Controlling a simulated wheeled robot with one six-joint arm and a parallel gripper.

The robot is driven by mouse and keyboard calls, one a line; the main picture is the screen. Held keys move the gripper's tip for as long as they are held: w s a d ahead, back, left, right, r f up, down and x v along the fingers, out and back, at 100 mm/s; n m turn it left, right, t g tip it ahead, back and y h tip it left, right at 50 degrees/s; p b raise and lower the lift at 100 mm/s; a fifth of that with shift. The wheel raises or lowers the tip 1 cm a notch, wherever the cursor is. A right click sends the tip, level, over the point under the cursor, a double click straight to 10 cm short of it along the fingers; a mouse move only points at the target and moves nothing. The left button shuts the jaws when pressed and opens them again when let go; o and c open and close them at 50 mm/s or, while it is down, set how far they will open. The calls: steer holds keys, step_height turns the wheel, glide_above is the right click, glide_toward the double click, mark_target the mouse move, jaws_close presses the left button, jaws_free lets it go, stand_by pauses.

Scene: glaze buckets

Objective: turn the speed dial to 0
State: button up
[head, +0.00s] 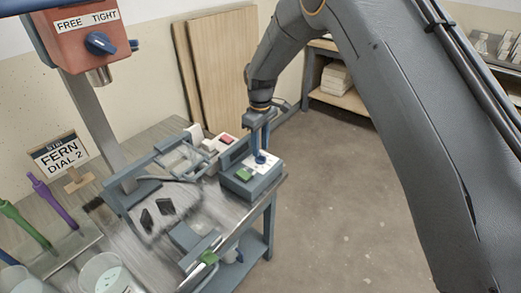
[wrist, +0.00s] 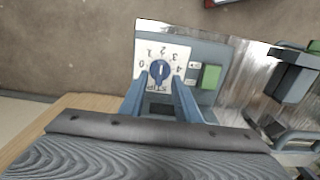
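The speed dial (wrist: 160,72) is a round blue knob on a white plate marked 0 to 4, with "STIR" below it. Its pale mark looks upright in the wrist view, near the 2, but it is too small to be sure. In the head view the dial (head: 261,157) sits on a grey control box (head: 247,186) at the table's right end. My gripper (wrist: 160,84) is right at the dial, one finger on each side of the knob, fingers apart. I cannot tell whether they touch it. The gripper (head: 261,145) comes from above in the head view.
A green button (wrist: 210,76) and a small switch are beside the dial. A red button (head: 226,139) is on a box behind. A sign (head: 60,155) reads "STIR FERN DIAL 2". An orange box (head: 84,38) with a "FREE TIGHT" knob hangs at upper left. The floor right of the table is clear.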

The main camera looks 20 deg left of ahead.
mark_target(261, 157)
steer(key=shift+f, duration=1.35)
jaws_close()
